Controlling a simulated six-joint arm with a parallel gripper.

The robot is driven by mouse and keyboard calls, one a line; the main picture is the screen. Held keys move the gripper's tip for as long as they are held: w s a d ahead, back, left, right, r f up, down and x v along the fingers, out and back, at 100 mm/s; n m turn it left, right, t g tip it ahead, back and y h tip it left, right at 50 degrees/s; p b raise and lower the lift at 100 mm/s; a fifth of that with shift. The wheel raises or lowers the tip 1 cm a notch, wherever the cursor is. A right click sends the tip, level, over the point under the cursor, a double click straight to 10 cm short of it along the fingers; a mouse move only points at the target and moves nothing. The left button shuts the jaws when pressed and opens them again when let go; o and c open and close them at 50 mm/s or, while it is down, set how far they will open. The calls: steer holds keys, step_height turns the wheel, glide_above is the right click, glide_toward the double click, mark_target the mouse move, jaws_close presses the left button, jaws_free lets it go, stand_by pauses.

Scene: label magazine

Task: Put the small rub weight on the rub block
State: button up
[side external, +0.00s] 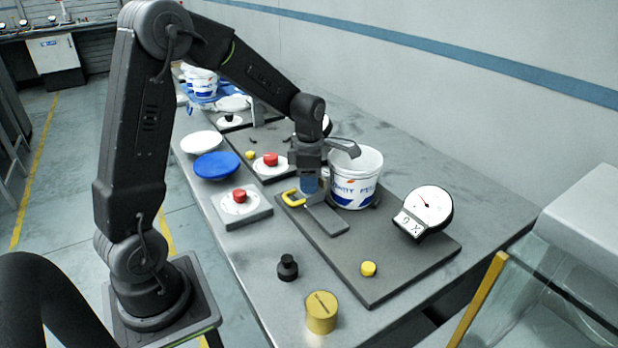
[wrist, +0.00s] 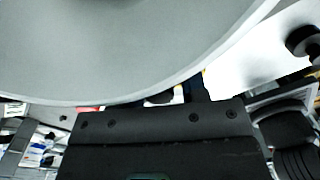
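My gripper (side external: 309,188) points down in the side external view, just left of the white bucket and over a grey block with a yellow handle (side external: 291,199). This handled block seems to be the rub block; I cannot tell if my gripper touches it. The fingertips are too small and covered to tell open from shut. A small black knobbed weight (side external: 287,267) stands upright on the bench, apart from my gripper. A larger brass-coloured cylinder (side external: 321,313) stands nearer the front. Which one is the small rub weight is not marked. In the wrist view, a pale curved surface hides most of the work.
The white bucket (side external: 353,184) stands close beside my gripper. A round dial gauge (side external: 424,207) and a yellow knob (side external: 368,268) are on the dark plate (side external: 400,278). A red-knobbed disc (side external: 239,199), a blue lid (side external: 216,165) and a white lid (side external: 201,142) lie left. Bench around the black weight is clear.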

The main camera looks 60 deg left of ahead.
steer(key=o, duration=0.3)
step_height(320, 180, up, 12)
steer(key=s+d+m+t, duration=0.2)
steer(key=s+d+m, duration=0.2)
steer(key=m, duration=0.6)
steer(key=s+d+r+m+t, duration=0.1)
steer(key=s+d+m, duration=0.4)
steer(key=s+m, duration=0.3)
steer(key=s+d+m+t, duration=0.2)
steer(key=s+d+m, duration=0.3)
steer(key=m, duration=0.6)
steer(key=shift+s+r+m+t, duration=0.25)
steer(key=shift+s+m+t, duration=0.05)
steer(key=shift+s+m, duration=0.1)
